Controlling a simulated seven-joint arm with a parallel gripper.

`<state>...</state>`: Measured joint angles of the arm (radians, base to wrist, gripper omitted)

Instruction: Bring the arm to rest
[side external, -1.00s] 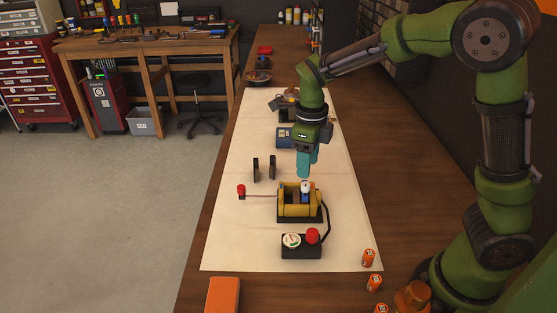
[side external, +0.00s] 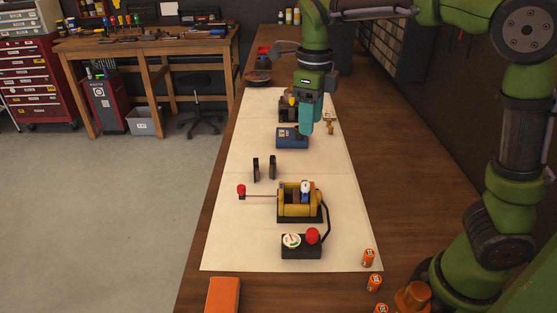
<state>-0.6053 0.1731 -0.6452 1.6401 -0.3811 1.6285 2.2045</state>
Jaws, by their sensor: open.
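My gripper (side external: 306,128) has teal fingers pointing down and hangs over the white mat (side external: 235,215). My green arm reaches in from the right.
A yellow device (side external: 297,203) with a red-knobbed lever (side external: 241,190) stands on the mat, cabled to a black box (side external: 301,246) with a red button. Two dark upright plates (side external: 264,168) stand left. Orange cans (side external: 368,258) stand at the right edge.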

